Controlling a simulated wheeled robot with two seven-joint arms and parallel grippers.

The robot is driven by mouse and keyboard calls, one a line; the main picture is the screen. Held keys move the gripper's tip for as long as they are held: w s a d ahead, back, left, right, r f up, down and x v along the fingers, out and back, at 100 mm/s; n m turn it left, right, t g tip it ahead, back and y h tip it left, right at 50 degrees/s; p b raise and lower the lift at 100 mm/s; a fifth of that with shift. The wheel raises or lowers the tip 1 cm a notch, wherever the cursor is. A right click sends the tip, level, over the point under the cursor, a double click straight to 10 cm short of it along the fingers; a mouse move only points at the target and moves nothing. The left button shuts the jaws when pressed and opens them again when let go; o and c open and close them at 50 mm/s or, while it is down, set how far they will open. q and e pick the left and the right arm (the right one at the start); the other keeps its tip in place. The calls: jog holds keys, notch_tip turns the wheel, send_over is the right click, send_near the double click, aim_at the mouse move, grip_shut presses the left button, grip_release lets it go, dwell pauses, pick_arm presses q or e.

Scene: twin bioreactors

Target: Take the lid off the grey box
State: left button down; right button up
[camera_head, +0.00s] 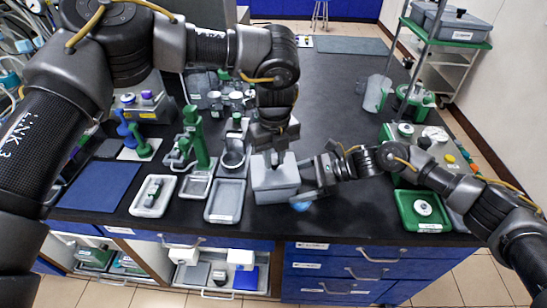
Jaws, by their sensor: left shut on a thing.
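The grey box (276,196) stands near the front edge of the dark bench, at the middle of the camera_head view. Its lid (286,174) looks seated on top or very close to it; any gap is too small to tell. My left gripper (275,158) points down from above and is shut on the top of the lid, hiding the part it grips. My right gripper (308,188) reaches in from the right, at the box's right side. Its fingers are too small and dark to tell whether they are open or touching the box.
Grey trays (225,202) lie just left of the box, with a white tray (153,196) and green stands (196,140) further left. A blue item (302,206) sits under my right gripper. A green tray (423,211) lies right. The bench behind the box (335,100) is clear.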

aim_at(274, 161)
pick_arm(q)
jog(key=shift+r, duration=0.1)
jog(key=shift+r, duration=1.95)
pick_arm(e)
jog(key=o, duration=1.1)
